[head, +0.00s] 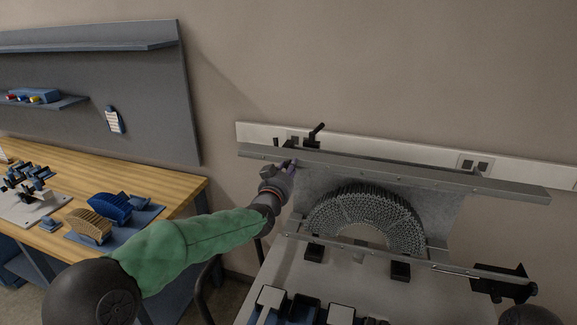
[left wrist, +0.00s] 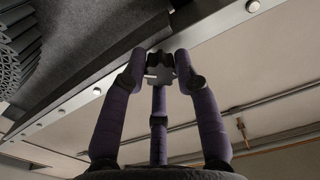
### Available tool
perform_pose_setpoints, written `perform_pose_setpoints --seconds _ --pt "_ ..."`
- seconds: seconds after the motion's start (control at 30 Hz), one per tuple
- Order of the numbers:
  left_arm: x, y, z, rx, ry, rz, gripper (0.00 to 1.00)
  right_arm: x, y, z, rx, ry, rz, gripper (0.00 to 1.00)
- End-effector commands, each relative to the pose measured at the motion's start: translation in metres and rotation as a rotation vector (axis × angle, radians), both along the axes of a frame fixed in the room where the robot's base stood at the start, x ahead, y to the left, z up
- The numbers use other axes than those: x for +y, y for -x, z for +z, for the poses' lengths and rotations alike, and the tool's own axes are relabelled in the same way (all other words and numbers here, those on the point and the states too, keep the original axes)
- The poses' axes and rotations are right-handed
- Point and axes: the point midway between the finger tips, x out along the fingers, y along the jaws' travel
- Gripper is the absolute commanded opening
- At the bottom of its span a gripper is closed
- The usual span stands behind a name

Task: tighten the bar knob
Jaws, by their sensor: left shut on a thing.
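The bar (head: 400,172) is a long grey metal beam across the top of a fixture in the head view. In the left wrist view the bar (left wrist: 75,103) runs diagonally with bolts along it. The bar knob (left wrist: 160,72) is dark and lobed, beside the bar's edge. My left gripper (head: 287,167) is at the left part of the bar. In the left wrist view its three purple fingers (left wrist: 160,75) close around the knob. The fingers cover part of the knob, and the head view hides it. My right gripper is not in view.
A grey arched lattice specimen (head: 368,218) stands under the bar. A dark upright handle (head: 317,130) stands behind the bar's left part. A black part with a rod (head: 505,284) is at right. A wooden bench (head: 185,190) with blue and tan arches is at left.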

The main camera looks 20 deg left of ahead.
Motion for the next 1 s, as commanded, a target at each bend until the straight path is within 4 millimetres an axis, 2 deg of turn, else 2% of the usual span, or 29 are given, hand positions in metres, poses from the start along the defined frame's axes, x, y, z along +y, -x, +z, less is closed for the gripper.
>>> perform_pose_setpoints --seconds 0.03,1.0 --pt "-0.002 0.000 -0.005 0.011 -0.045 -0.004 0.00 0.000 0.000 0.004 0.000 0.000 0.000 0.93" --pt "0.000 0.001 -0.006 -0.021 -0.952 -0.007 0.00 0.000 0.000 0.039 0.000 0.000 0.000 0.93"
